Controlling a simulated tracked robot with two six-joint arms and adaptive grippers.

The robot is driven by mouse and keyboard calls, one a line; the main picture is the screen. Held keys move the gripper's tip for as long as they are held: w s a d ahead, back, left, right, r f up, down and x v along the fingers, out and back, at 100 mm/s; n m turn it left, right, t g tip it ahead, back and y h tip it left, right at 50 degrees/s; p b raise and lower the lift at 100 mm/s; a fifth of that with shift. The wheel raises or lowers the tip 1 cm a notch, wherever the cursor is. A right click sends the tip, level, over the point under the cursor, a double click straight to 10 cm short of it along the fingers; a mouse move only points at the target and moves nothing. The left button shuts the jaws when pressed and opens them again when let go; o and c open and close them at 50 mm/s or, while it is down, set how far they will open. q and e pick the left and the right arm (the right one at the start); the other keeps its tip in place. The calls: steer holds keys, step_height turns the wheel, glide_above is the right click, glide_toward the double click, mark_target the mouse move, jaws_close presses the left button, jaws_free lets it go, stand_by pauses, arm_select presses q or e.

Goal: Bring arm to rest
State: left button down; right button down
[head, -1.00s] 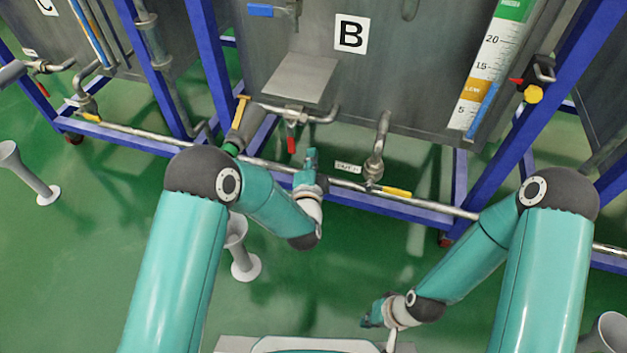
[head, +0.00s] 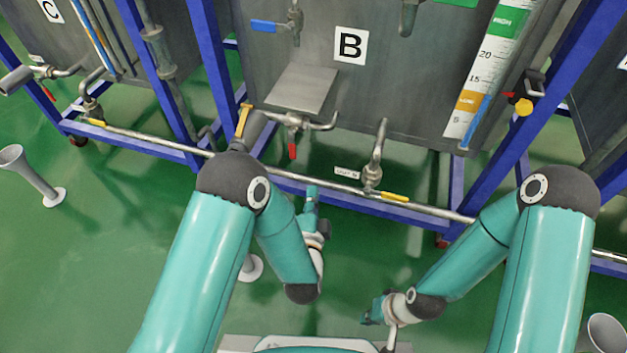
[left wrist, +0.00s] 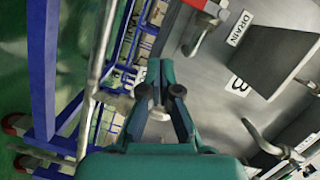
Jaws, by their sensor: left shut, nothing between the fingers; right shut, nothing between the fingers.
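My left gripper (head: 312,197) is shut and empty in front of tank B's lower frame in the head view, just right of the left forearm. Its teal fingers also show in the left wrist view (left wrist: 160,75), together at the tips, pointing past the tank's underside. My right gripper (head: 368,314) is shut and empty, low in the middle of the head view, folded back towards my base. Both arms are bent at the elbow.
Tank B (head: 400,90) stands ahead on a blue frame (head: 420,217). A red-handled valve (head: 292,151) and a yellow-handled drain valve (head: 395,196) hang at its lower side. A grey funnel stand (head: 35,177) is at left.

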arm_select(q)
steer(key=s+a+f+n+g+h+p, duration=0.1)
steer(key=s+a+f+n+g, duration=0.25)
steer(key=f+n, duration=0.2)
steer(key=s+a+f+n+g+p, duration=0.2)
steer(key=s+a+f+n+g, duration=0.15)
steer(key=f+g, duration=0.2)
steer(key=s+a+f+n+g+h+p, duration=0.15)
steer(key=s+n+g, duration=0.25)
steer(key=s, duration=0.4)
steer(key=s+a+n+g+h, duration=0.1)
steer(key=s+a+n+g, duration=0.2)
steer(key=s, duration=0.6)
step_height(320, 180, up, 38)
steer(key=d+p, duration=0.1)
steer(key=p, duration=3.6)
steer(key=shift+w+d+f+n, duration=0.15)
steer(key=shift+f+n, duration=0.05)
steer(key=shift+n, duration=0.1)
